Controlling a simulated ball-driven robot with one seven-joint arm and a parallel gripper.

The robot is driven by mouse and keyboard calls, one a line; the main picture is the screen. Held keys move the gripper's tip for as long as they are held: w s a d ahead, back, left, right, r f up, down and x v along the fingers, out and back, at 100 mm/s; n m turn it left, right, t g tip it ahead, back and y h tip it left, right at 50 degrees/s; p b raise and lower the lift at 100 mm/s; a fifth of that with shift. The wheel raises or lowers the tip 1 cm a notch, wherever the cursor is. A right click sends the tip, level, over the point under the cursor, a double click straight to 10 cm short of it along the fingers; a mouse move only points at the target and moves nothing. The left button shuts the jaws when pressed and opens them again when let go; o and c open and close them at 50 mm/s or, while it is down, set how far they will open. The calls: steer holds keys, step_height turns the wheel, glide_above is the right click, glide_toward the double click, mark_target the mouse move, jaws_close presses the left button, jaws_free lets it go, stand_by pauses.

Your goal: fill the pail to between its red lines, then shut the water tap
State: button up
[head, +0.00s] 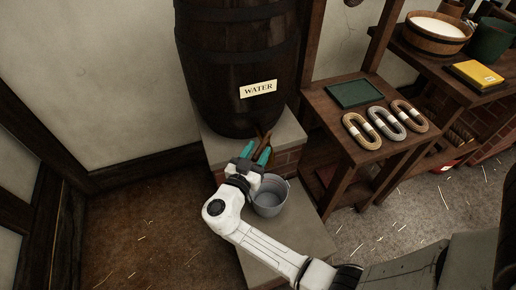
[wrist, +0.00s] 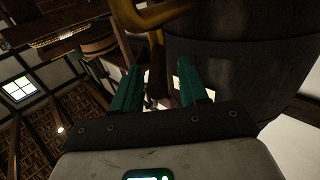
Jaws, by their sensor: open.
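The water barrel (head: 236,68), dark and labelled WATER, stands on a stone-topped brick base. Its brass tap (head: 264,141) sticks out low on the front, and in the wrist view the tap (wrist: 155,45) rises beyond my fingers. My gripper (head: 257,152) has two green fingers, apart, close to the tap's handle; I cannot tell whether they touch it. In the wrist view my gripper (wrist: 161,85) is open. The grey pail (head: 270,198) stands upright on the stone step below the tap. Its red lines and any water in it cannot be made out.
A wooden stand (head: 320,95) at right holds a green tray (head: 355,94) and several rope coils (head: 386,122). A shelf beyond holds a wooden tub (head: 437,30) and a yellow box (head: 477,74). The floor at left (head: 140,235) is clear.

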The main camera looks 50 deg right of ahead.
steer(key=shift+d, duration=0.4)
steer(key=shift+c, duration=0.2)
jaws_close()
